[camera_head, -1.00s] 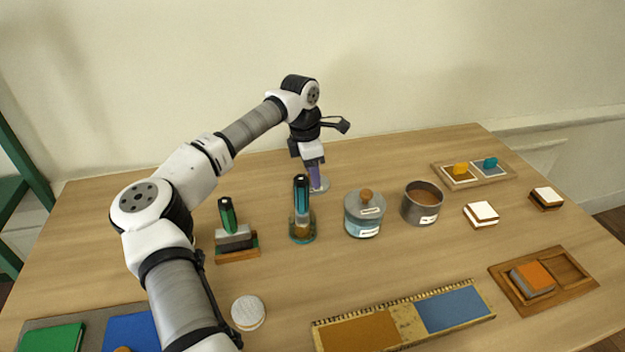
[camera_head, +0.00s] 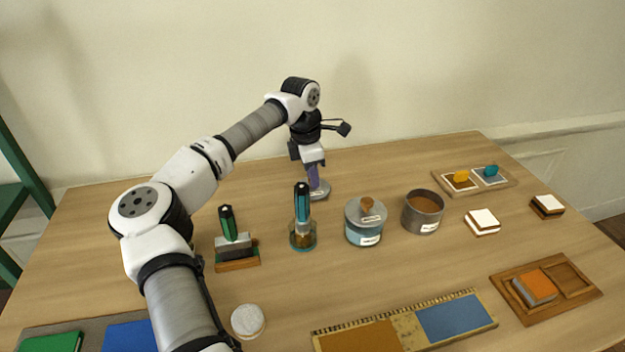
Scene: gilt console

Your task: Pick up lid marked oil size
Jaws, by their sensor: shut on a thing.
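A round grey lid (camera_head: 321,193) is at the back middle of the table, under my gripper (camera_head: 314,187). My gripper points down with its purple fingers shut on the lid's top; the fingers hide its knob. I see no label on it and cannot tell whether it touches the table. A second grey lid (camera_head: 353,210) with a wooden knob and a white tag sits on a glass jar (camera_head: 352,233). An open grey pot (camera_head: 410,217) with brown contents stands right of the jar. The labels are too small to read.
A teal-handled tool in a glass base (camera_head: 302,238) and a green-handled stamp (camera_head: 236,245) stand in front of my gripper. Small blocks (camera_head: 482,222) and trays (camera_head: 445,187) lie to the right. The table behind the lid is clear.

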